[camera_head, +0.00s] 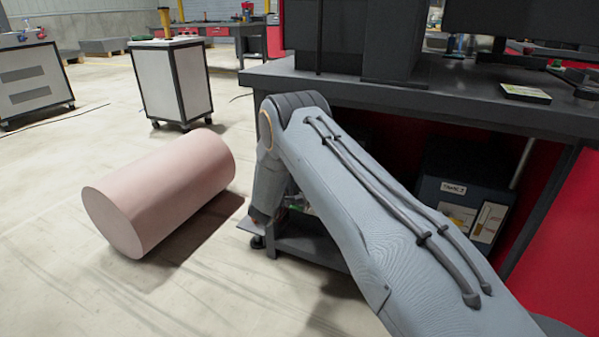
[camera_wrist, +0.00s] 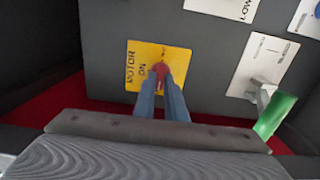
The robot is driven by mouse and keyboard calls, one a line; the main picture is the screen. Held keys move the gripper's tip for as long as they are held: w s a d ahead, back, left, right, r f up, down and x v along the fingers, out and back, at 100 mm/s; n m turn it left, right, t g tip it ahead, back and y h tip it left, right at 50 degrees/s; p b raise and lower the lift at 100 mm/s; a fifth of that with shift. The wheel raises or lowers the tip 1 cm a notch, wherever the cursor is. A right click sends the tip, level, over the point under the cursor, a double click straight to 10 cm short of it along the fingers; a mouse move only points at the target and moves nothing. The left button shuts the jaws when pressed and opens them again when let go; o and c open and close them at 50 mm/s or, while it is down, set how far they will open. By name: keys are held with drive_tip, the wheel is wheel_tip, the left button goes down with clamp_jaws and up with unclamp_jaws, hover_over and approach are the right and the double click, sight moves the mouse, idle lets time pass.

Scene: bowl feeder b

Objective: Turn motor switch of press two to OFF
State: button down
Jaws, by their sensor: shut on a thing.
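In the wrist view, a yellow plate (camera_wrist: 137,70) marked "MOTOR" and "ON" is on a dark grey panel. A red switch knob (camera_wrist: 161,68) sits on this plate. My gripper (camera_wrist: 160,84) reaches to the knob, with its two blue-grey fingers shut on it. The fingers cover the lower part of the knob, so its exact setting is hard to read. In the head view my arm bends down in front of the dark bench, and the gripper and switch are hidden.
Right of the switch, a white plate carries a metal lever (camera_wrist: 262,92) near a green piece (camera_wrist: 275,116). The dark bench (camera_head: 440,95) overhangs a shelf with a labelled box (camera_head: 463,195). A pink cylinder (camera_head: 160,190) lies on the floor at left.

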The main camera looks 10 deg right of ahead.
drive_tip(key=shift+s+d+f, duration=0.1)
idle(0.3)
drive_tip(key=c, duration=1.8)
unclamp_jaws()
drive_tip(key=p+v, duration=0.2)
drive_tip(key=v, duration=0.6)
